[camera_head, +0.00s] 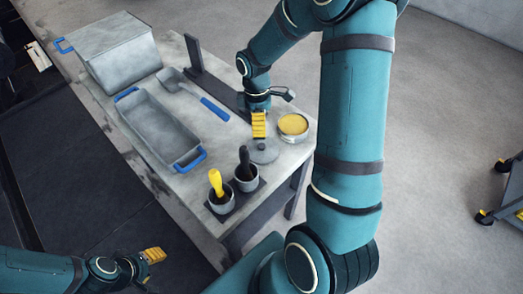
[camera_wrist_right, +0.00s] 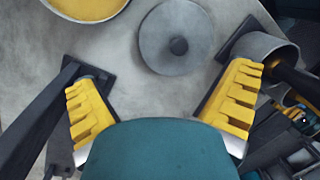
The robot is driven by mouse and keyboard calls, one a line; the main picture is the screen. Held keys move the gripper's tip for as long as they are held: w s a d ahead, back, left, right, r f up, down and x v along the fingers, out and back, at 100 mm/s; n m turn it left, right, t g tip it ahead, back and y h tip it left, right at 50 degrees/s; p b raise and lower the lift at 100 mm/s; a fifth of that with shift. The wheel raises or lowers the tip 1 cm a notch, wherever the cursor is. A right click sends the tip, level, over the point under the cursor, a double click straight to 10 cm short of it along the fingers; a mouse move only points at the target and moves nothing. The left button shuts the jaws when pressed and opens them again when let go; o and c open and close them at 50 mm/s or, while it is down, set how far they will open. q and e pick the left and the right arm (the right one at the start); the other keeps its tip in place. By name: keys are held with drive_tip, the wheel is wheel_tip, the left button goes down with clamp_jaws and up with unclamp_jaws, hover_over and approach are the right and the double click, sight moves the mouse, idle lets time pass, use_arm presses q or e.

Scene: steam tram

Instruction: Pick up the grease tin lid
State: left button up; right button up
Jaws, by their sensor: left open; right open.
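The grease tin lid (camera_head: 264,150) is a round grey disc with a small dark knob, lying flat on the table. In the right wrist view the lid (camera_wrist_right: 176,36) lies ahead of the fingers, a little right of the middle. The open grease tin (camera_head: 293,127) with yellow grease stands beside it; part of the tin (camera_wrist_right: 88,8) shows at the wrist view's top edge. My right gripper (camera_head: 259,125) is over the table by the lid. Its yellow fingers (camera_wrist_right: 163,105) are open and empty. My left gripper (camera_head: 153,255) is open, low at the left, away from the table.
Two cups, one with a yellow-handled brush (camera_head: 217,182) and one with a black handle (camera_head: 245,162), stand near the lid. A grey tray with blue handles (camera_head: 160,128), a blue-handled scoop (camera_head: 214,109) and a large grey box (camera_head: 122,60) occupy the rest. A dark upright bracket (camera_head: 193,52) stands behind.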

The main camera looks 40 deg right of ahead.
sight(262, 142)
drive_tip(key=shift+s+f, duration=0.25)
drive_tip(key=shift+f, duration=0.6)
drive_tip(key=shift+s+a+f+b, duration=0.15)
drive_tip(key=shift+f+b, duration=0.2)
drive_tip(key=shift+f, duration=0.55)
drive_tip(key=shift+s+a+f+b, duration=0.15)
drive_tip(key=shift+f+b, duration=0.15)
drive_tip(key=shift+f, duration=0.55)
drive_tip(key=shift+s+a+f+b, duration=0.15)
drive_tip(key=shift+f+b, duration=0.2)
drive_tip(key=shift+f, duration=0.55)
drive_tip(key=c, duration=1.1)
